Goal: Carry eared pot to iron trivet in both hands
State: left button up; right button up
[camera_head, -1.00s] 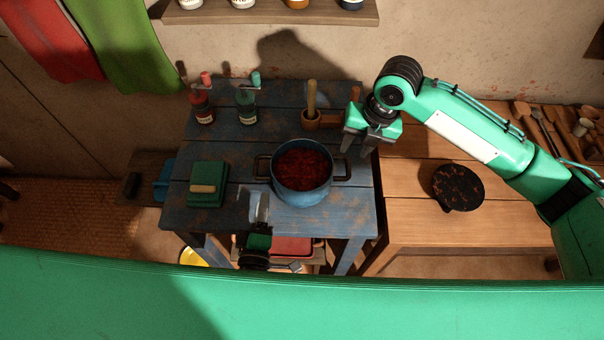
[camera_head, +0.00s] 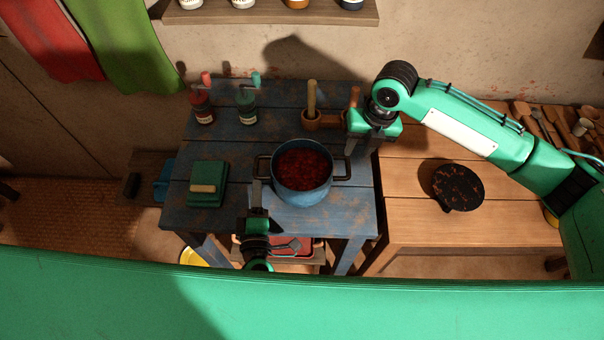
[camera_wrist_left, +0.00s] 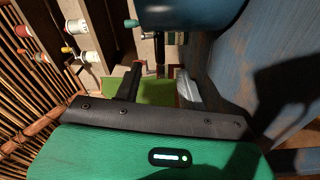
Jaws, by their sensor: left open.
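The blue eared pot (camera_head: 306,192), with dark red contents, stands upright on the worn blue table. Its dark ears stick out left and right. My left gripper (camera_head: 263,189) is open beside the pot's left ear; whether it touches is unclear. In the left wrist view its two fingers (camera_wrist_left: 160,84) are apart, with the pot (camera_wrist_left: 190,12) at the top. My right gripper (camera_head: 362,146) looks open and empty, just behind and above the right ear. The iron trivet (camera_head: 458,187), black, round and rust-speckled, lies on the wooden bench at right.
A green box (camera_head: 207,183) sits left of the pot on the blue table (camera_head: 228,217). Red (camera_head: 202,107) and green (camera_head: 246,105) mills and a mortar (camera_head: 318,121) stand behind. The wooden bench (camera_head: 410,222) is clear around the trivet, with utensils at its back right.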

aim_at(256, 172)
pick_arm(q)
jog(key=w, duration=0.6)
jog(key=w+a, duration=0.1)
jog(key=w, duration=0.2)
jog(key=shift+w+a+r, duration=0.1)
jog(key=shift+w+r, duration=0.05)
jog(key=shift+w, duration=0.05)
pick_arm(e)
jog(key=f, duration=0.3)
jog(key=a+f, duration=0.1)
jog(key=f, duration=0.5)
jog(key=shift+a+f, duration=0.15)
jog(key=shift+a, duration=0.2)
pick_arm(q)
grip_shut()
pick_arm(e)
grip_shut()
